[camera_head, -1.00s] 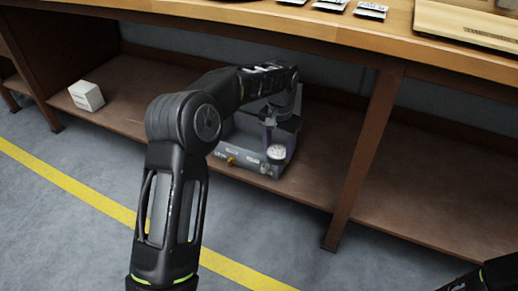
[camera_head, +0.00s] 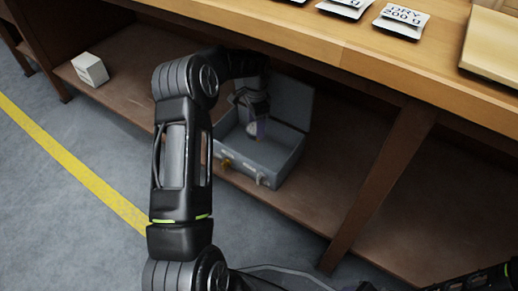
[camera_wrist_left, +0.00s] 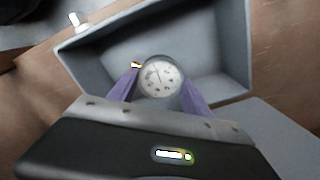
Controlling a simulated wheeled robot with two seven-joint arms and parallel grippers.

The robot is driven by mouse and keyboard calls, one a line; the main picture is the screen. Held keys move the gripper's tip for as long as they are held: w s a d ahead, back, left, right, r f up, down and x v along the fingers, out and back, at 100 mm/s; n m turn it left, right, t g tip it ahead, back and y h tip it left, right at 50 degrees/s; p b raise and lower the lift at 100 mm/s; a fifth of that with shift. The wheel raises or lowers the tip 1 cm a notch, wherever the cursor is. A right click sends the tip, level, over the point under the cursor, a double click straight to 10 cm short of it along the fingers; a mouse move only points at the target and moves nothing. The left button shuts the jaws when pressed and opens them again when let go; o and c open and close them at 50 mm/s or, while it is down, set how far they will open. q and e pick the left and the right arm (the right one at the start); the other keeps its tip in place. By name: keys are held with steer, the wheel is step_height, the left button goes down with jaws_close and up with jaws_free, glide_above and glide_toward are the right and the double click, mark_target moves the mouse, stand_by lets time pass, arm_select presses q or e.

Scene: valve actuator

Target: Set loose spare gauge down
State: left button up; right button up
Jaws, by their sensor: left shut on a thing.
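A round gauge with a white dial (camera_wrist_left: 161,77) sits between the purple fingers of my left gripper (camera_wrist_left: 158,88) in the left wrist view. The fingers are shut on it. An open grey case (camera_head: 285,172) stands on the lower shelf, its lid raised at the back; it also shows in the left wrist view (camera_wrist_left: 238,45). In the head view my left gripper (camera_head: 259,130) reaches down into the case opening. The gauge is mostly hidden there, and I cannot tell whether it touches the case floor. My right gripper is not in view.
The case has a brass-coloured fitting (camera_head: 226,163) and a latch on its front. A small white box (camera_head: 90,69) lies on the shelf at the left. The bench top (camera_head: 300,25) overhangs the shelf, and a brown post (camera_head: 378,190) stands right of the case.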

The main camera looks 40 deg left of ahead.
arm_select(q)
steer(key=b, duration=0.2)
glide_toward(256, 153)
steer(key=shift+w+f, duration=0.1)
steer(key=shift+w, duration=0.05)
steer(key=shift+f, duration=0.15)
steer(key=shift+f+b, duration=1.4)
steer(key=shift+f, duration=1)
steer(key=shift+f, duration=0.1)
steer(key=o, duration=1.6)
steer(key=shift+c, duration=0.2)
